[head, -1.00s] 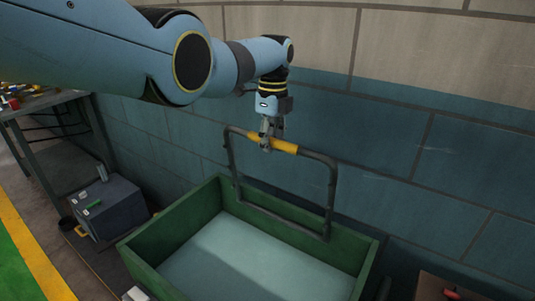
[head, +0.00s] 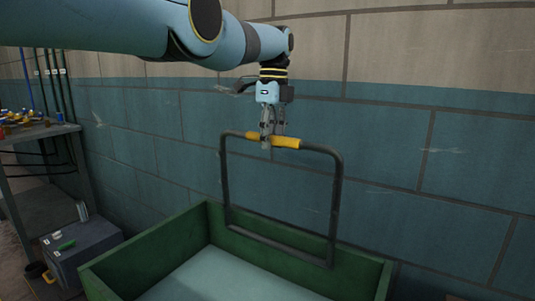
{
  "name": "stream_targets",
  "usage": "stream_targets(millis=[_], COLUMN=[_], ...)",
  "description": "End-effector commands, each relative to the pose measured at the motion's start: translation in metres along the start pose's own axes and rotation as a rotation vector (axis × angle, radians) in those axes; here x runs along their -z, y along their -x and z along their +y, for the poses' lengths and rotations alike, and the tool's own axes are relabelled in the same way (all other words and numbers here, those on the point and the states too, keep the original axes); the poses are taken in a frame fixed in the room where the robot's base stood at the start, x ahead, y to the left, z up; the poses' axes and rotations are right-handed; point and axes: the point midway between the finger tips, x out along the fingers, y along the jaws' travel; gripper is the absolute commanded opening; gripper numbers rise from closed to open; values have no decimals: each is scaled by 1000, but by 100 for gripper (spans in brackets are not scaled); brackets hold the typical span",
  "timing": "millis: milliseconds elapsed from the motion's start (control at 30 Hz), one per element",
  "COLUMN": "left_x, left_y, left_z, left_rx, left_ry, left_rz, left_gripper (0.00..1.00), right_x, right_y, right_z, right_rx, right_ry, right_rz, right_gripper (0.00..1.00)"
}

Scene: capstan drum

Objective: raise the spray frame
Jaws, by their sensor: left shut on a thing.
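The spray frame (head: 340,200) is a dark rectangular tube frame with a yellow grip (head: 285,142) on its top bar. It stands upright over the back part of a green-walled trough (head: 150,248), with its lower bar near the height of the back wall. My left gripper (head: 266,146) comes down from above and is shut on the yellow grip, left of its middle. Whether the frame's lower bar touches the trough's back wall is hard to tell. My right gripper is not in view.
A blue tiled wall (head: 440,160) stands close behind the frame. A grey box (head: 82,250) sits on the floor left of the trough. A workbench (head: 45,133) with small coloured items is at the far left. The space right of the frame looks clear.

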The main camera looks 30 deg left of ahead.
Motion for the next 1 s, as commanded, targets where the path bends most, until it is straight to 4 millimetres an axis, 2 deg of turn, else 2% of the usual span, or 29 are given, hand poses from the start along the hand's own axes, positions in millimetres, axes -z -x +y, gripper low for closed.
stream_targets(millis=[33, 533, 567, 667, 767, 833, 1000], left_x=[-2, 0, 0, 0, 0, 0, 0], left_y=[10, 14, 14, 13, 13, 13, 13], left_z=[-11, -12, -12, -12, -12, -12, -12], left_rx=[53, 54, 54, 54, 53, 53, 53], left_ry=[1, -1, -2, -2, -2, -2, -3], left_rz=[-9, -6, -6, -6, -6, -6, -6], left_gripper=[0, 0, 21, 33, 37, 33, 33], right_x=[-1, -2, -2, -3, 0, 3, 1], right_y=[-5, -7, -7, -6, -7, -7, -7], right_z=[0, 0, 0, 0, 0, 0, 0], right_rx=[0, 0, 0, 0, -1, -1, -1], right_ry=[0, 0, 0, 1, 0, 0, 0], right_rz=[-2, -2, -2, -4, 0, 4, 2], right_gripper=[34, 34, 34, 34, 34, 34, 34])
